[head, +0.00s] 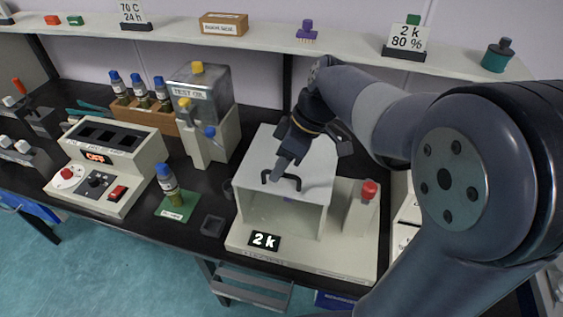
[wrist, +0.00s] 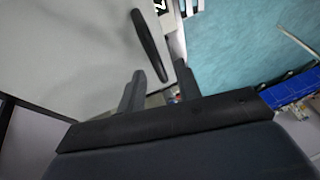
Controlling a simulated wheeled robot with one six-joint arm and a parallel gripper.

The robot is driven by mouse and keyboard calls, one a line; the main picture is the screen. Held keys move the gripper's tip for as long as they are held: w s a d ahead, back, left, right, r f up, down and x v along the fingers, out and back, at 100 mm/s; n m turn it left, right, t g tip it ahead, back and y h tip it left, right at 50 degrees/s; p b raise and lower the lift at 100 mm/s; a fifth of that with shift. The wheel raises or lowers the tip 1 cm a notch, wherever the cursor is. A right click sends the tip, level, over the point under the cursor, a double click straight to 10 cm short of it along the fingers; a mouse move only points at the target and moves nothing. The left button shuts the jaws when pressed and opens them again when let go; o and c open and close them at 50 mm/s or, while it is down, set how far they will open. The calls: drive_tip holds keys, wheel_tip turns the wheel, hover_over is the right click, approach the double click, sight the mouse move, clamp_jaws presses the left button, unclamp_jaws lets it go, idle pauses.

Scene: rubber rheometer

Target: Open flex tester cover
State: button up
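The flex tester (head: 330,262) is a cream base with a "2 k" display. Its box-shaped cover (head: 308,158) is down on the base, with a pale top and a see-through front. A black bar handle (head: 267,178) is on the cover's top near the front edge; it also shows in the wrist view (wrist: 149,44). My gripper (head: 281,172) is over the cover top at the handle, partly hiding it. In the wrist view its two fingers (wrist: 160,72) are apart, with the handle's near end showing between them. Contact with the handle cannot be told.
A red button (head: 369,189) stands on the tester's right side. A test oil dispenser (head: 200,100), a control box reading OFF (head: 110,160) and a bottle on a green mat (head: 173,205) are to the left. A small dark tray (head: 212,226) sits just left of the tester. A shelf (head: 270,36) runs behind.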

drive_tip(key=shift+c, duration=0.2)
clamp_jaws()
idle(0.4)
